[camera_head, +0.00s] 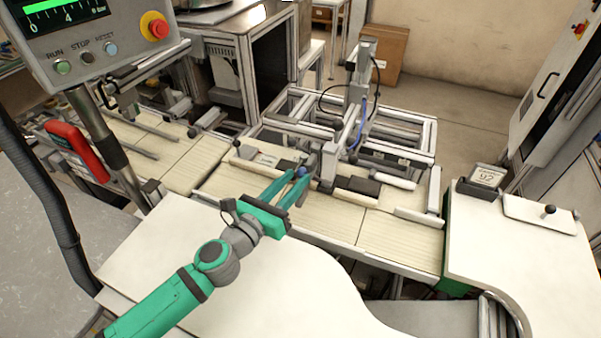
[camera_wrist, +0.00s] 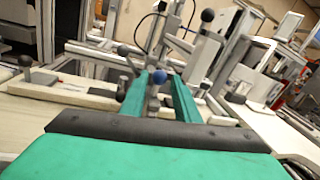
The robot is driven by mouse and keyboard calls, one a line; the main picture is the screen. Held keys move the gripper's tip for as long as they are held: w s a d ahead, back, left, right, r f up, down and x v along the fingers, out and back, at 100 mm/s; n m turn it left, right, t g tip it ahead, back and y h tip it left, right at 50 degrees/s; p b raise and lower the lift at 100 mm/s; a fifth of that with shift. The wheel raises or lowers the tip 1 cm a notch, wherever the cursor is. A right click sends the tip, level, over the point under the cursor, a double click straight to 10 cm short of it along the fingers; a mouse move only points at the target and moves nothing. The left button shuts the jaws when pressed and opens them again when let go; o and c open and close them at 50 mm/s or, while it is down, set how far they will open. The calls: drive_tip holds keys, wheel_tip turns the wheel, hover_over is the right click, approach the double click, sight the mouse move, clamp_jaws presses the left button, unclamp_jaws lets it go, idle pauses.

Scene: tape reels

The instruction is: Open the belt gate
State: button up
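The belt gate appears to be the low light-coloured bar assembly across the conveyor belt (camera_head: 325,217), near a grey upright block (camera_head: 328,163). I cannot tell for sure which part swings or slides. A small blue knob (camera_head: 302,171) stands there; it also shows in the wrist view (camera_wrist: 158,77). My gripper (camera_head: 296,177) reaches over the belt from the front, its teal fingers apart. In the wrist view (camera_wrist: 160,86) the blue knob shows between the fingertips, with gaps at both sides. Whether it is within the fingers or just beyond them is unclear.
A metal frame with a vertical cylinder (camera_head: 355,80) stands behind the belt. Other dark knobs show at left (camera_wrist: 25,61) and above (camera_wrist: 207,15). A control panel (camera_head: 95,40) hangs at upper left. A white worktop (camera_head: 230,285) lies under my arm.

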drive_tip(key=v, duration=0.6)
drive_tip(key=shift+s+a, duration=0.15)
drive_tip(key=shift+a, duration=0.05)
drive_tip(key=shift+s, duration=0.1)
drive_tip(key=shift+d, duration=0.15)
